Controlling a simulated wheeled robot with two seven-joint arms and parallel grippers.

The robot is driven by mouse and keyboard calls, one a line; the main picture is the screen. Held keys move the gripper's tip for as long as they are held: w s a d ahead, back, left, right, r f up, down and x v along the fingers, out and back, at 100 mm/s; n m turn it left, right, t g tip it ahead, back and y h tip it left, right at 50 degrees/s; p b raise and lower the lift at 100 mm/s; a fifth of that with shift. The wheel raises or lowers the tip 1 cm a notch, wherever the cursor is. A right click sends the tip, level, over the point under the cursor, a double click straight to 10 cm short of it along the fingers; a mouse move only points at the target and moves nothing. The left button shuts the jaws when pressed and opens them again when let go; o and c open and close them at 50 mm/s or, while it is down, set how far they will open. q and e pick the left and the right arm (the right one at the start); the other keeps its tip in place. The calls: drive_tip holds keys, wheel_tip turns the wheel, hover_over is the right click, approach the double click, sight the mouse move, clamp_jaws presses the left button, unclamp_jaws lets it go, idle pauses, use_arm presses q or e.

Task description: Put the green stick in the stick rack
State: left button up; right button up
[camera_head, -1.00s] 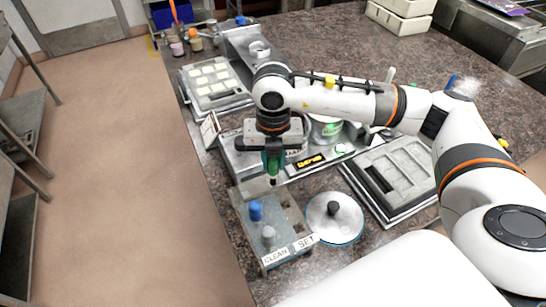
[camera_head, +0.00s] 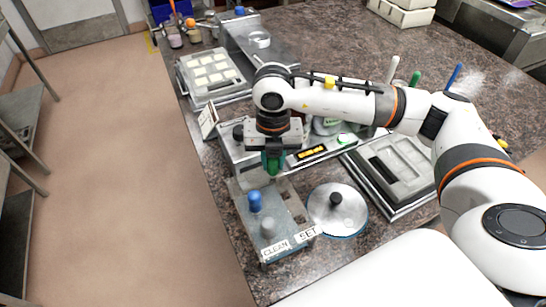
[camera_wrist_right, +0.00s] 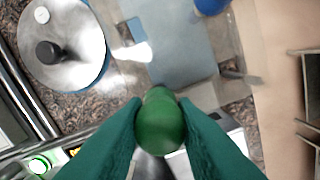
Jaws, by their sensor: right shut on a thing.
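The stick rack (camera_head: 242,207) is a grey metal block near the table's left edge, with CLEAN and SET labels on its front. My right gripper (camera_head: 272,160) points down at the back part of the rack and is shut on the green stick (camera_wrist_right: 160,122). In the right wrist view, the stick's rounded green end shows between the teal fingers. The stick's lower end is hidden, so I cannot tell whether it is in a hole. My left gripper is not in view.
A round metal lid with a black knob (camera_head: 336,199) lies right of the rack. A machine with a lit display (camera_head: 311,153) stands behind, and a grey mould tray (camera_head: 405,165) lies to the right. White, green and blue upright rods (camera_head: 414,79) show beyond my right arm.

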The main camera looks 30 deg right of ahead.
drive_tip(key=shift+f, duration=0.2)
drive_tip(key=o, duration=1.5)
drive_tip(key=shift+c, duration=0.2)
drive_tip(key=shift+r, duration=0.1)
drive_tip(key=shift+r+p, duration=1.95)
drive_tip(key=shift+r, duration=1.5)
